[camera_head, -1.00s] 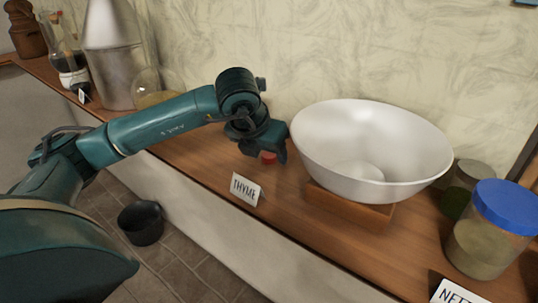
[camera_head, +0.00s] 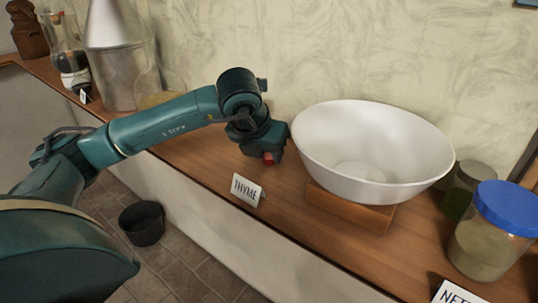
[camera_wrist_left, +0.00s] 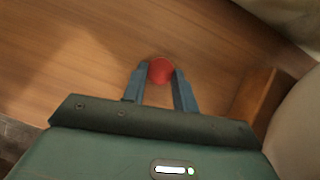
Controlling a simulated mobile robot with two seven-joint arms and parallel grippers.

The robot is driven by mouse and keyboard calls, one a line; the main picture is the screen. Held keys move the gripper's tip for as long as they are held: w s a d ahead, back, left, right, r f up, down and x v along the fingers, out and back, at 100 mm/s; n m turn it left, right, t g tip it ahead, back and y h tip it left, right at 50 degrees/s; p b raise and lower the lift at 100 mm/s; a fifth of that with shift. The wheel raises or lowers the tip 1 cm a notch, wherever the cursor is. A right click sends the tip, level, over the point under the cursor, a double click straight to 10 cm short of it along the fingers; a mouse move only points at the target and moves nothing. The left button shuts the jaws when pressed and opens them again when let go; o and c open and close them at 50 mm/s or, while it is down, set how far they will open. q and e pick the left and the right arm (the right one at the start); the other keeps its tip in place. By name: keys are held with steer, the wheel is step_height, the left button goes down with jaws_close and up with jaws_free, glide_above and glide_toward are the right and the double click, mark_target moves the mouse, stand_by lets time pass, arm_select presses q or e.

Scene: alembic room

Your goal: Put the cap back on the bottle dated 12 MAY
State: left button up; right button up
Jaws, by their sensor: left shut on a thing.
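My left gripper (camera_head: 268,155) is shut on a small red cap (camera_head: 269,159), just left of the white bowl. In the left wrist view the round red cap (camera_wrist_left: 161,70) sits between the two fingertips (camera_wrist_left: 161,76), over the wooden shelf. I cannot tell whether the cap touches the shelf. No bottle with a readable 12 MAY date shows; the small tag (camera_head: 83,97) by the glassware at the far left is too small to read. My right gripper is in neither view.
A white bowl (camera_head: 320,150) on a wooden block (camera_head: 340,208) stands close to the right of the gripper. A THYME card (camera_head: 246,190) stands near the shelf's front edge. A blue-lidded jar (camera_head: 485,245) is at right. A metal vessel (camera_head: 122,75) stands back left.

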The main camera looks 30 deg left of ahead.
mark_target(267, 159)
arm_select(q)
step_height(267, 159, up, 10)
stand_by(0.5)
